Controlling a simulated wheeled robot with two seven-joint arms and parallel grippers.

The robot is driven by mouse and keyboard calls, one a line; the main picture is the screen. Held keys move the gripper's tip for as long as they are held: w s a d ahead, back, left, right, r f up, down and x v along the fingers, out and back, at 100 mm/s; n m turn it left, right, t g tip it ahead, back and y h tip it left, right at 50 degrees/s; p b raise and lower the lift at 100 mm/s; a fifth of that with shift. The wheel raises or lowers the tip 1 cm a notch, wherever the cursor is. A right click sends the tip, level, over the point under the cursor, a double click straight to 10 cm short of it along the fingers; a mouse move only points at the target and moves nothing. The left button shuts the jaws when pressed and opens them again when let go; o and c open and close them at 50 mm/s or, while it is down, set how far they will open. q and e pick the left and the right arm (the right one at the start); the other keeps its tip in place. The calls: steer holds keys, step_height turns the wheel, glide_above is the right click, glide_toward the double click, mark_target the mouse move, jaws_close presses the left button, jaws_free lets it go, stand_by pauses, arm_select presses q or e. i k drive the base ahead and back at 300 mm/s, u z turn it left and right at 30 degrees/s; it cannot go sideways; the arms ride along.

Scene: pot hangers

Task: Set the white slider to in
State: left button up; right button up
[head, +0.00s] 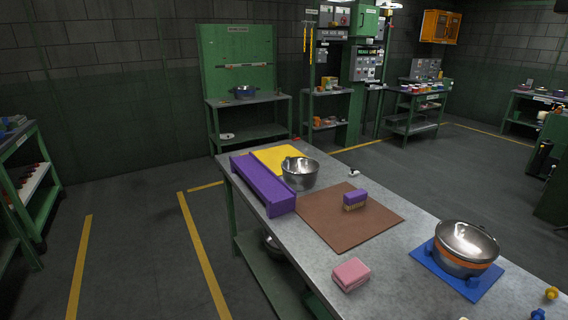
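I cannot pick out a white slider with certainty. A small white piece (353,173) lies at the far edge of the workbench (310,255); it is too small to tell what it is. A grey control panel (366,66) with small fittings hangs on the green cabinet at the back, its details too small to read. Neither of my grippers is in view.
The bench bears a long purple block (262,186), yellow mat (277,158), steel bowl (300,173), brown mat (346,216), purple-topped block (355,198), pink block (351,274) and an orange-banded bowl (465,248) on a blue base. Floor left of the bench is clear.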

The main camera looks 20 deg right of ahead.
mark_target(353, 173)
steer(key=u, duration=0.2)
steer(key=i, duration=4.35)
steer(key=z, duration=3.65)
